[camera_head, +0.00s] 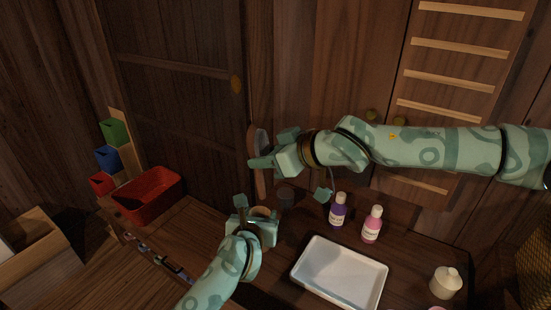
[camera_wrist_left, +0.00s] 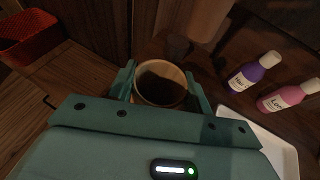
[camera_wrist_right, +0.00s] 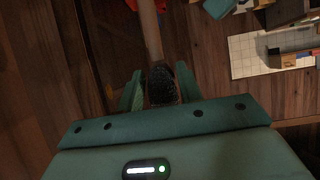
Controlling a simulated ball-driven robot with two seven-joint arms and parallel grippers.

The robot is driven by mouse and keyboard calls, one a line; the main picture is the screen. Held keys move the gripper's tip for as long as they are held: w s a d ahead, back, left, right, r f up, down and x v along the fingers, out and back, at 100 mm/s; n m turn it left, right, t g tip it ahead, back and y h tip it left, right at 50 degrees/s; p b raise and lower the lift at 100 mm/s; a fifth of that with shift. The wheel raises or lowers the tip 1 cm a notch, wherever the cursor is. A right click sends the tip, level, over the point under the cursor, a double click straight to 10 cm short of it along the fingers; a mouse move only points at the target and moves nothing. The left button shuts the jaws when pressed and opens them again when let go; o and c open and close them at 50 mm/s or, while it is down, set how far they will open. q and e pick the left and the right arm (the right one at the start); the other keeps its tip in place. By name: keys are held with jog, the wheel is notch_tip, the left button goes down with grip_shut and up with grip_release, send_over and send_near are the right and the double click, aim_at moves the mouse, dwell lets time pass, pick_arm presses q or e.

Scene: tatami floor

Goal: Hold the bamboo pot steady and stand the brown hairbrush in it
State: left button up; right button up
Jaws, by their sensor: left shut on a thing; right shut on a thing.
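The bamboo pot (camera_head: 263,211) stands upright on the dark wooden top. My left gripper (camera_head: 257,216) is shut on it, and the left wrist view shows a finger on each side of the pot's round rim (camera_wrist_left: 160,67). The inside looks dark and empty. My right gripper (camera_head: 268,148) is shut on the brown hairbrush (camera_head: 252,138), holding it above the pot. The head is up and the handle (camera_head: 261,184) points down towards the pot. In the right wrist view the dark bristles (camera_wrist_right: 162,86) sit between the fingers. The handle tip's exact place over the pot is unclear.
A dark cup (camera_head: 286,197) stands just behind the pot. Purple (camera_head: 338,211) and pink (camera_head: 372,224) bottles stand to the right, behind a white tray (camera_head: 309,279). A pale jar (camera_head: 446,282) is far right. A red basket (camera_head: 150,199) is at the left.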

jog(key=shift+a+n+y, duration=0.1)
jog(key=shift+n+y, duration=0.2)
jog(key=shift+y, duration=0.2)
jog(key=shift+f, duration=5.85)
jog(key=o, duration=1.1)
jog(key=shift+c, duration=0.2)
send_near(265, 199)
jog(key=v, duration=0.2)
jog(key=shift+s+d+f, duration=0.1)
jog(key=shift+d, duration=0.25)
